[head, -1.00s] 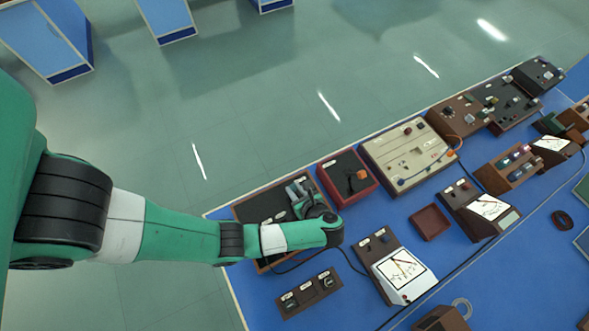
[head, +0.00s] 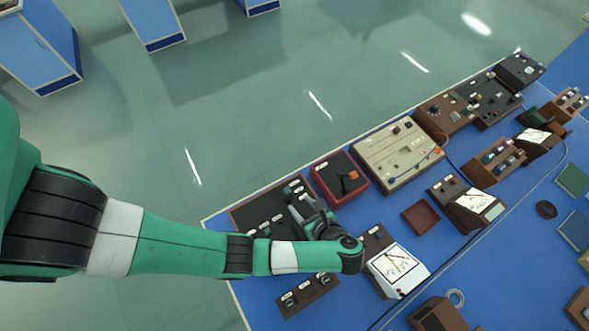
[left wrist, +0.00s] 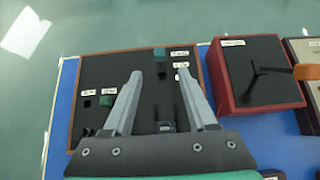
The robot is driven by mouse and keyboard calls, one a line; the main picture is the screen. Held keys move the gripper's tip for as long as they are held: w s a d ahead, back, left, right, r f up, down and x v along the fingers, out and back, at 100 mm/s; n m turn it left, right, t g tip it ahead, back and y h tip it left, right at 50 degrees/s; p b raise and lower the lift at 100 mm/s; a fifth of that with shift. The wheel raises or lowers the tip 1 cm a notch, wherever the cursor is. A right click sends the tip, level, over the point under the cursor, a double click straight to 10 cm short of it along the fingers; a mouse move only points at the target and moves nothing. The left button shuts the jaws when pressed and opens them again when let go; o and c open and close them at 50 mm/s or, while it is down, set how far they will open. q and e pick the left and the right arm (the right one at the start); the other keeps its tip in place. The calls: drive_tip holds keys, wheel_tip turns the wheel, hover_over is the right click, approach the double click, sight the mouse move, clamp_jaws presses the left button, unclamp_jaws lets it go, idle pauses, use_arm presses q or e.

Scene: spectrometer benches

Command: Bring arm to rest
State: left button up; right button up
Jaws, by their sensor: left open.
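My left arm (head: 190,245) reaches in from the left over the near end of the blue bench. My left gripper (head: 296,192) is open and empty above a black panel with a brown wooden frame (head: 240,219). In the left wrist view the two grey fingers (left wrist: 158,88) stand wide apart over this panel (left wrist: 90,65), with nothing between them. The panel carries green and black terminals with white labels. Whether the fingertips touch it, I cannot tell. My right gripper is not in view.
A red box with a black top (head: 328,192) stands just right of the gripper. A white-faced meter (head: 397,268) and a small brown terminal block (head: 306,298) lie nearer. A beige panel (head: 375,165), an empty brown tray (head: 421,217) and cables are further along. Open floor lies beyond the bench.

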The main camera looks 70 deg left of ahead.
use_arm(q)
drive_tip(key=shift+p+v, duration=0.3)
drive_tip(key=shift+v, duration=0.7)
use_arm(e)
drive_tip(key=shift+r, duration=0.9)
